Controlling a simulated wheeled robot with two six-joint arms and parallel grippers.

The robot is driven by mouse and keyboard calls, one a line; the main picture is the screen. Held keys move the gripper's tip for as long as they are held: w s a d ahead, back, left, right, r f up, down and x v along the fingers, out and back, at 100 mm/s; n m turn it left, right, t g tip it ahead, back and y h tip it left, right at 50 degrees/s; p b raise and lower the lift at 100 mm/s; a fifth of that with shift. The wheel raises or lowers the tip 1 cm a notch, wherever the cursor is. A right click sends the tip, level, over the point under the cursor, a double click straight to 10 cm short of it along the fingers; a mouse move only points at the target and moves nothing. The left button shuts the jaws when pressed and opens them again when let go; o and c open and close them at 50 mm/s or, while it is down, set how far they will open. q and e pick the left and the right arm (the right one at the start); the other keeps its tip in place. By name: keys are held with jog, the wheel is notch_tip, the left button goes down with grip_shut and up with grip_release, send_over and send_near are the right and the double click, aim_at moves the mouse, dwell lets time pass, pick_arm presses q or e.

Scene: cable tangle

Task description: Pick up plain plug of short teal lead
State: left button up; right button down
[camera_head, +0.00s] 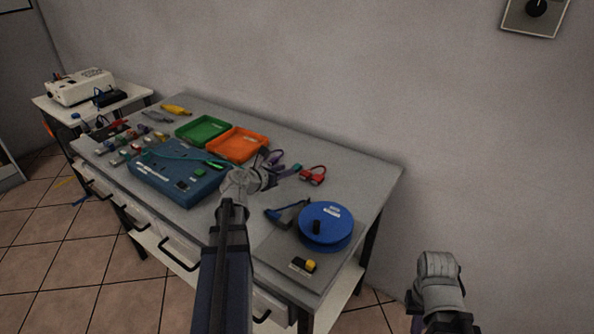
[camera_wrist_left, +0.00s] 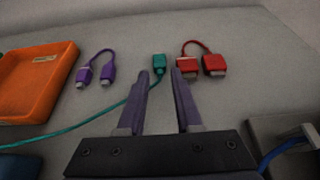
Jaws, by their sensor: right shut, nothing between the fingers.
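The short teal lead (camera_wrist_left: 105,117) runs across the grey table in the left wrist view and ends in a teal plug (camera_wrist_left: 158,65). That plug lies just beyond and between the fingertips of my left gripper (camera_wrist_left: 160,76), which is open; I cannot tell if they touch it. In the head view my left gripper (camera_head: 279,168) is over the table, right of the orange tray, and its wrist hides part of the lead. The lead (camera_head: 180,155) also crosses the blue box there. My right gripper (camera_head: 416,324) is partly cut off at the bottom right, away from the table, shut and empty.
A purple lead (camera_wrist_left: 97,67) lies left of the teal plug and a red lead (camera_wrist_left: 202,60) close on its right. The orange tray (camera_head: 262,137), green tray (camera_head: 225,122), blue box (camera_head: 150,180) and blue reel (camera_head: 335,240) stand around. The table's back right is clear.

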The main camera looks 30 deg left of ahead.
aim_at(298, 167)
pick_arm(q)
jog(key=shift+f+b+x, duration=0.1)
jog(key=shift+b+x, duration=0.5)
jog(key=shift+x, duration=0.75)
jog(key=shift+f+b+x, duration=0.15)
jog(key=shift+b+x, duration=0.45)
jog(key=shift+x, duration=0.7)
jog(key=shift+s+a+r, duration=0.1)
jog(key=shift+s, duration=0.05)
grip_shut()
